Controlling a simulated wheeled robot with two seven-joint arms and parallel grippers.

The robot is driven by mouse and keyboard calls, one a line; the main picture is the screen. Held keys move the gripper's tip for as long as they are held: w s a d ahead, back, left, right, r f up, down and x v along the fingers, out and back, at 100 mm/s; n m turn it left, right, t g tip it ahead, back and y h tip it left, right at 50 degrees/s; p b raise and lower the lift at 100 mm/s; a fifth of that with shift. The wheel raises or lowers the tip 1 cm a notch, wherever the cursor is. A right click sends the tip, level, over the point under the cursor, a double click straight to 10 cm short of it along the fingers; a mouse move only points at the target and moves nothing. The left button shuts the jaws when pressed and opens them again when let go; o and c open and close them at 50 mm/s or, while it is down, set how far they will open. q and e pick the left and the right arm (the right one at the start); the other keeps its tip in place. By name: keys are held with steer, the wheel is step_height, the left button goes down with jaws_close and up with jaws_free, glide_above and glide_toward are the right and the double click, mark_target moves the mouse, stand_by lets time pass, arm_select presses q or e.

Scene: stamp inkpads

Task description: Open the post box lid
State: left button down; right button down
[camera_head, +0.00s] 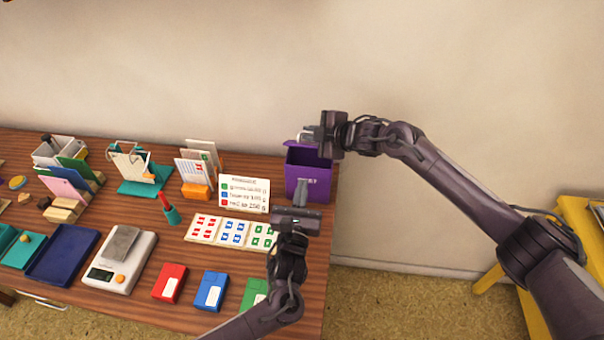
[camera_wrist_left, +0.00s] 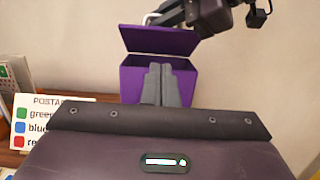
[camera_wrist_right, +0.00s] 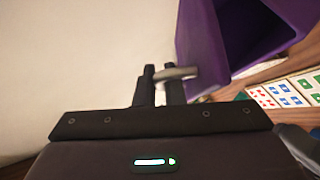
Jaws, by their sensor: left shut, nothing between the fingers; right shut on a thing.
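The purple post box (camera_head: 320,178) stands at the right end of the table. It also shows in the left wrist view (camera_wrist_left: 130,82), where its lid (camera_wrist_left: 158,41) is tilted up and the box's top is open. My right gripper (camera_head: 312,133) is above the box, shut on the lid's metal handle, which shows in the right wrist view (camera_wrist_right: 180,73). In that view the box's dark inside is seen at the upper right. My left gripper (camera_head: 302,188) is shut and empty, in front of the box; its fingers (camera_wrist_left: 160,75) hide part of the box front.
Red (camera_head: 169,283), blue (camera_head: 211,291) and green (camera_head: 254,294) inkpads are at the table's front. A scale (camera_head: 120,262) is further left. A yellow stand (camera_head: 575,225) is at right.

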arm_select(q)
steer(key=x, duration=0.9)
steer(key=shift+a+r, duration=0.1)
steer(key=shift+r, duration=0.05)
